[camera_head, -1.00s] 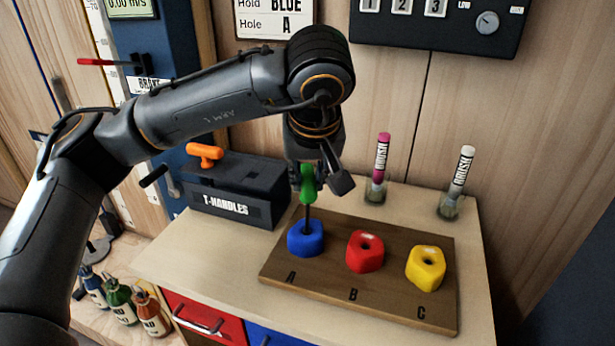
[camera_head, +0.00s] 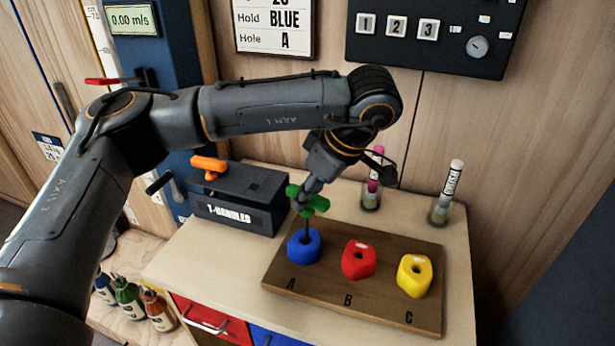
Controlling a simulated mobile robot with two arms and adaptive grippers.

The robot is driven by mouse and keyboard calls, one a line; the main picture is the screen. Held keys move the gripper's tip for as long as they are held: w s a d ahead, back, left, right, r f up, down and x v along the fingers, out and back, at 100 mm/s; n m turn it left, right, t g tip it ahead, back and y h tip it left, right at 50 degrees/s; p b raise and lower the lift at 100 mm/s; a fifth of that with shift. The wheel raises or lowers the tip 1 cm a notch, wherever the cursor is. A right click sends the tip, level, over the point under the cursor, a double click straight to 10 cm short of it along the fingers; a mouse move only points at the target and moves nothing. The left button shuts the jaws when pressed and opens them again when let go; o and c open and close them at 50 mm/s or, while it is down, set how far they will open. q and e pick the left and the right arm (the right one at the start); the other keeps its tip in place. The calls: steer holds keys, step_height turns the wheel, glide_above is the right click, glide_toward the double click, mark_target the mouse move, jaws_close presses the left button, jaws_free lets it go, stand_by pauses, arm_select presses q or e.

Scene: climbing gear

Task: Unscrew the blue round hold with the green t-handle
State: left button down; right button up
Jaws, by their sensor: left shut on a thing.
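The blue round hold (camera_head: 304,247) sits on the wooden board (camera_head: 350,305) at the spot marked A. The green t-handle (camera_head: 316,203) stands upright above it, its dark shaft going down into the top of the hold. My left gripper (camera_head: 305,198) is shut on the green handle from above and behind, its wrist tilted. The fingers partly cover the crossbar. How deep the shaft tip sits inside the hold is hidden. My right gripper is not in view.
A red hold (camera_head: 359,261) and a yellow hold (camera_head: 414,276) sit at B and C. A black T-HANDLES box (camera_head: 235,215) with an orange t-handle (camera_head: 209,165) stands left. Two brushes in cups, pink (camera_head: 375,175) and white (camera_head: 451,182), stand behind the board.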

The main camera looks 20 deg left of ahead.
arm_select(q)
steer(key=shift+f+n, duration=0.1)
steer(key=shift+n, duration=0.3)
steer(key=shift+r, duration=0.2)
steer(key=shift+w+r+p, duration=0.1)
steer(key=shift+r+p, duration=1.15)
steer(key=shift+r, duration=0.2)
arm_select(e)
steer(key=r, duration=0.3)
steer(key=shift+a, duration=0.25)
arm_select(q)
steer(key=shift+f, duration=0.1)
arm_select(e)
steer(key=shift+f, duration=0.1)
